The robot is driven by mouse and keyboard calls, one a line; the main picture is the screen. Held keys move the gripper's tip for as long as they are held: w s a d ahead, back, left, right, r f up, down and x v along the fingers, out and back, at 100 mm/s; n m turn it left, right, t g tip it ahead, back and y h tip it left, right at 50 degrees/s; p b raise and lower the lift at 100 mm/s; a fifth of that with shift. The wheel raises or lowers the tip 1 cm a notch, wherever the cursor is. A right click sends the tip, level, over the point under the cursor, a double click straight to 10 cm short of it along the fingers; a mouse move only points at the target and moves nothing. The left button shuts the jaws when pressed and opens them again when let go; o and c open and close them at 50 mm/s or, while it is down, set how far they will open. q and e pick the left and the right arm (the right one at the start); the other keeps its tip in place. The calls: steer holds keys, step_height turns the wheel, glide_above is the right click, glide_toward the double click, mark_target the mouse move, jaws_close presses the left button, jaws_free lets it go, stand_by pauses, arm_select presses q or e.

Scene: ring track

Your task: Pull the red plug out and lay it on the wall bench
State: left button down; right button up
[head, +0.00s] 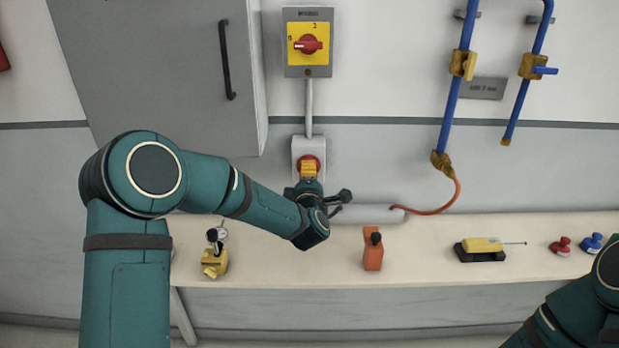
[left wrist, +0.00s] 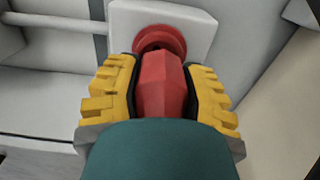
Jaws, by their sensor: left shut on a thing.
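The red plug (left wrist: 163,88) is between the yellow fingers of my left gripper (left wrist: 160,92), which is shut on it. The plug's front end meets the red round socket (left wrist: 160,38) on a white wall box. I cannot tell how deep it sits. In the head view my left gripper (head: 308,169) is in front of the white socket box (head: 309,145), and it hides most of the plug. The wall bench (head: 330,270) runs below, along the wall. Only part of my right arm shows at bottom right, without its gripper.
A yellow switch box (head: 307,42) is above the socket. The bench bears a yellow gauge piece (head: 214,258), an orange item (head: 373,252), a yellow tool (head: 482,245) and red (head: 561,246) and blue (head: 591,243) pieces. A grey cylinder (head: 367,214) lies behind. Bare bench shows between them.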

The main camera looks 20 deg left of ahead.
arm_select(q)
steer(key=shift+v, duration=2.05)
steer(key=shift+s, duration=0.1)
steer(key=s+d+f+m+h, duration=0.1)
steer(key=s+f+m+h, duration=0.2)
steer(key=s+f+h, duration=0.2)
steer(key=shift+s+t, duration=0.3)
steer(key=shift+s, duration=0.25)
steer(key=shift+d, duration=0.1)
